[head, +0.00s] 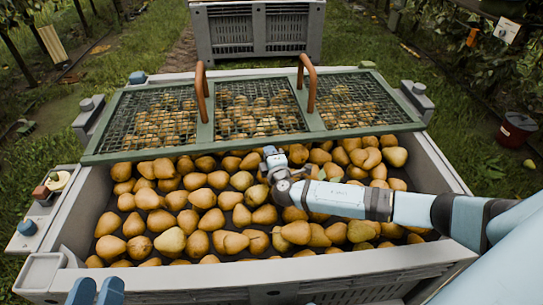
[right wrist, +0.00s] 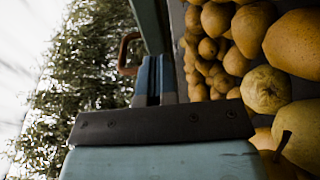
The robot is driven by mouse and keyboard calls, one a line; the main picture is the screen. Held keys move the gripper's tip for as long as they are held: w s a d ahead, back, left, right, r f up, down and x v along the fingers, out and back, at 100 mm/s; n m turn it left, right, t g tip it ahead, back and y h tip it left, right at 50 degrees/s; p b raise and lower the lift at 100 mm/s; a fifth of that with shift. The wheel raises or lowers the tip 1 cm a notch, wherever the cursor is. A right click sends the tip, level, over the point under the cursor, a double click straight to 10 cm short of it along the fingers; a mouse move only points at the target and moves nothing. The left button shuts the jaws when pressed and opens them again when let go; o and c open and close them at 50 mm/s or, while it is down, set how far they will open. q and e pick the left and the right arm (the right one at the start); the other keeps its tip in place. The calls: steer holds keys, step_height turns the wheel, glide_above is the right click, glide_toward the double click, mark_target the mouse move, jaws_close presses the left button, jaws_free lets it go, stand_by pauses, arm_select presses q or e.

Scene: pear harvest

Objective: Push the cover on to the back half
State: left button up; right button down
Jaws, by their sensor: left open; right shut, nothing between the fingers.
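The cover (head: 205,133) is a green frame with wire mesh panels and two brown handles. It lies over the back part of the pear bin (head: 440,172), slightly askew, its left front corner nearer me than its right. My right gripper (head: 270,154) is shut and empty, low over the pears just in front of the cover's front bar. In the right wrist view its fingers (right wrist: 155,77) point towards the green frame, with a brown handle (right wrist: 129,54) beyond; contact cannot be told. My left gripper (head: 96,291) is open and empty at the bottom left, outside the bin's front rim.
Pears (head: 203,198) fill the uncovered front half. A side shelf (head: 38,222) with small items is at the left. Another grey bin (head: 258,30) stands behind on the grass. A dark red bucket (head: 516,130) stands at the right.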

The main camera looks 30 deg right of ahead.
arm_select(q)
steer(key=shift+f, duration=0.5)
arm_select(e)
steer(key=shift+w+d+f, duration=0.1)
steer(key=shift+w+d, duration=0.15)
steer(key=shift+d, duration=0.2)
arm_select(q)
steer(key=shift+w+d+f+g+b, duration=0.1)
steer(key=shift+f+g+b, duration=0.3)
steer(key=shift+f+b, duration=0.15)
arm_select(e)
steer(key=shift+w+d, duration=0.5)
steer(key=shift+d, duration=0.35)
